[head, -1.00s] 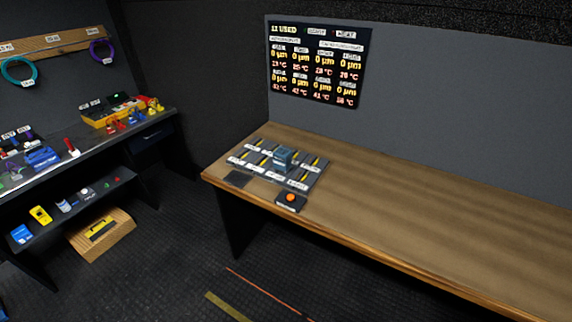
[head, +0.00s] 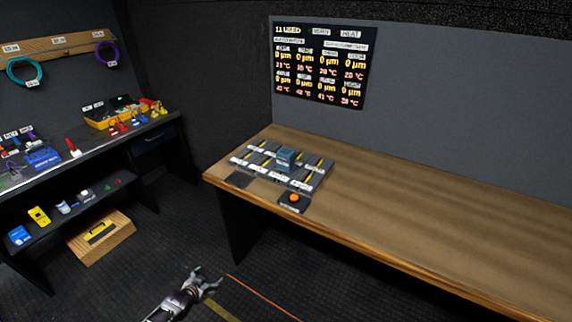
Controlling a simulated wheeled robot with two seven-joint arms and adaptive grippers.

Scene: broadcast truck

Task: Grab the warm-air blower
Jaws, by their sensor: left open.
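I cannot tell for sure which thing is the warm-air blower. A small blue-grey box-like device (head: 286,157) stands on a dark panel with several labelled slots (head: 318,179) on the wooden table. My left gripper (head: 211,278) is open and empty, low over the dark floor at the bottom of the view, left of the table and well apart from the device. My right gripper is out of view.
The wooden table (head: 430,210) is bare to the right. An orange button on a dark box (head: 294,199) sits by its front edge. A readout board (head: 320,65) hangs behind. A cluttered bench (head: 95,142) with a lower shelf stands left; a wooden box (head: 101,236) is on the floor.

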